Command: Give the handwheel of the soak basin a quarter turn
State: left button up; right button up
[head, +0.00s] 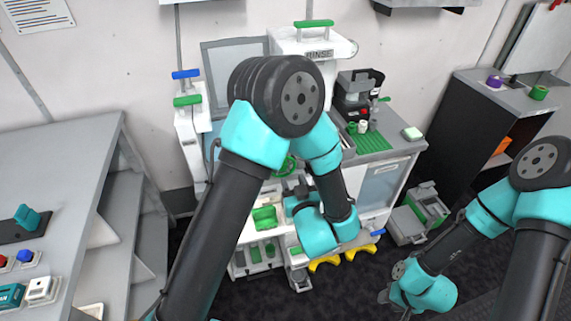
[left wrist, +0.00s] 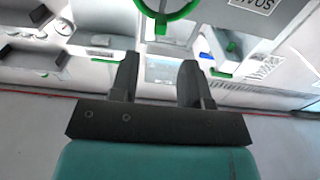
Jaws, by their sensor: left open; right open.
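The green handwheel (head: 285,165) shows in part in the head view, just behind my left arm, on the front of the white unit. In the left wrist view the green wheel rim (left wrist: 165,14) is cut off by the top edge, beside a panel with an upside-down SOAK label (left wrist: 268,4). My left gripper (left wrist: 160,72) is open and empty, its two dark fingers apart and pointing toward the wheel without touching it. In the head view the left gripper (head: 294,194) is partly hidden by its own arm, just below the wheel. My right gripper (head: 388,294) is open at the lower right, over the dark floor.
A RINSE unit with a green handle (head: 314,23) stands behind my left arm. A green mat (head: 369,142) lies on the counter to its right. A green bin (head: 264,217) sits below the wheel. A grey-green case (head: 426,207) stands on the floor, and a grey bench (head: 60,170) is at left.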

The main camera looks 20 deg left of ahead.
aim_at(286, 165)
pick_arm(q)
jog(key=x, duration=0.8)
jog(key=shift+w, duration=0.15)
grip_shut()
